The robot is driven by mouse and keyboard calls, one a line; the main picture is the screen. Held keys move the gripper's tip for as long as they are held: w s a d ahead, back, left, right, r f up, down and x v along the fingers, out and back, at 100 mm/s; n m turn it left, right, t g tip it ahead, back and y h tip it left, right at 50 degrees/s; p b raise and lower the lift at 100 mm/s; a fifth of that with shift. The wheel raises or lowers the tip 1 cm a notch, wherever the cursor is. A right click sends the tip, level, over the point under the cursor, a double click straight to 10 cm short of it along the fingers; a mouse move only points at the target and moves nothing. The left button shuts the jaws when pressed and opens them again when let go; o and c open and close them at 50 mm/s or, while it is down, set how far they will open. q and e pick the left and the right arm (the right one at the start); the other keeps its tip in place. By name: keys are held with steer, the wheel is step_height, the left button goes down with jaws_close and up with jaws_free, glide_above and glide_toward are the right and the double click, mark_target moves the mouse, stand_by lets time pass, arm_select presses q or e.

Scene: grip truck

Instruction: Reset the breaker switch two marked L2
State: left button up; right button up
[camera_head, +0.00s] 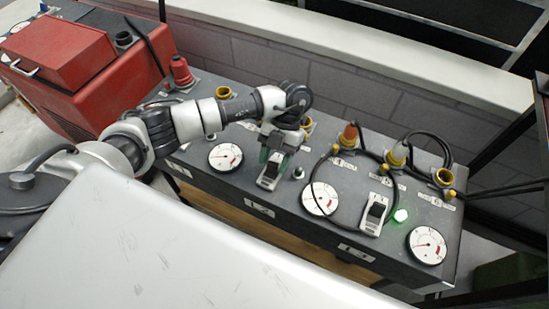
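A grey breaker panel (315,225) runs across the middle, with gauges and switches on its top. The middle breaker switch (270,176) has a pale plate and stands above a front label that looks like a 2 (259,210). My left gripper (276,156) points down right at this switch, and its fingers cover the switch's upper part. I cannot tell whether the fingers touch the switch or how far apart they are. My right gripper is out of view.
Another switch (375,213) to the right has a lit green lamp (400,215) beside it. Cables loop from orange and yellow connectors (348,135) along the panel's back. A red machine (62,55) stands at the left, and a grey brick wall (355,90) rises behind.

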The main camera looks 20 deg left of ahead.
arm_select(q)
steer(key=shift+o, duration=0.7)
steer(key=v, duration=1)
steer(key=shift+w+r, duration=0.3)
